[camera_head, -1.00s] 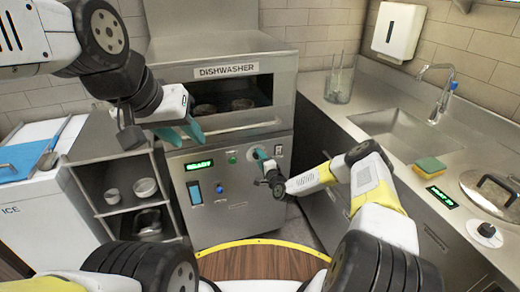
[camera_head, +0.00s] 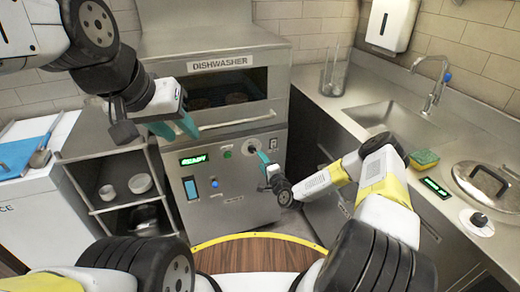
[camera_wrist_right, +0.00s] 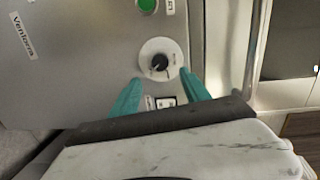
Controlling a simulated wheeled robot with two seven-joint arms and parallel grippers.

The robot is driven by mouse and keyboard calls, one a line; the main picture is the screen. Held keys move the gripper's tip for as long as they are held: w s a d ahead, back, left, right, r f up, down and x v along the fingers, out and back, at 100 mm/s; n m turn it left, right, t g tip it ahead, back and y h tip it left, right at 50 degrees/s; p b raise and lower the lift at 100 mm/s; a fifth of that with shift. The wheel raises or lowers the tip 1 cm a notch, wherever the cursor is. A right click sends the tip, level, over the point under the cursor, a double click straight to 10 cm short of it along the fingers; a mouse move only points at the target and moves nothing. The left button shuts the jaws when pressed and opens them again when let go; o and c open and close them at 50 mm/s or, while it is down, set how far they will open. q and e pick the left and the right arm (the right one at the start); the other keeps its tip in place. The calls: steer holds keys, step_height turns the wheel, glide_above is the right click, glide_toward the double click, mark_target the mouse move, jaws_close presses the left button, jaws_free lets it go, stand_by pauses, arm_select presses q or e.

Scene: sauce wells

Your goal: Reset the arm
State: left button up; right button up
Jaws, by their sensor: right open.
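My right gripper (camera_head: 268,160) is in front of the dishwasher's (camera_head: 232,209) control panel. In the right wrist view its two teal fingers (camera_wrist_right: 160,98) are apart with nothing between them. A round dial (camera_wrist_right: 157,62) with a black knob lies just beyond the fingertips, and I cannot tell whether they touch the panel. My left gripper (camera_head: 181,122) hangs before the dishwasher's left side, near its opening; its teal fingers show from the side, and their gap is hidden.
A shelf (camera_head: 117,203) with bowls and an ice bin (camera_head: 40,225) stand at left. At right, the counter holds a sink (camera_head: 400,120), a sponge (camera_head: 424,158), a lidded pot (camera_head: 490,182) and a glass container (camera_head: 334,75). A green button (camera_wrist_right: 147,5) sits above the dial.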

step_height(320, 180, up, 12)
steer(key=d+n+g, duration=0.1)
steer(key=n+g, duration=0.4)
steer(key=n, duration=0.3)
steer(key=s+d+r+n+g+h, duration=0.15)
steer(key=s+d+r, duration=0.3)
steer(key=r, duration=0.45)
steer(key=s+d+r+n+g+h, duration=0.1)
steer(key=s+d+r+n+h, duration=0.15)
steer(key=s+r, duration=0.45)
steer(key=s+d+r, duration=0.1)
steer(key=s+r, duration=0.3)
steer(key=s, duration=0.5)
steer(key=s+r+g, duration=0.1)
steer(key=s+r, duration=0.4)
steer(key=s, duration=0.5)
steer(key=s+d+r+n+g, duration=0.1)
steer(key=s+r, duration=0.4)
steer(key=s, duration=0.4)
steer(key=shift+s+d, duration=0.2)
steer(key=shift+d, duration=0.1)
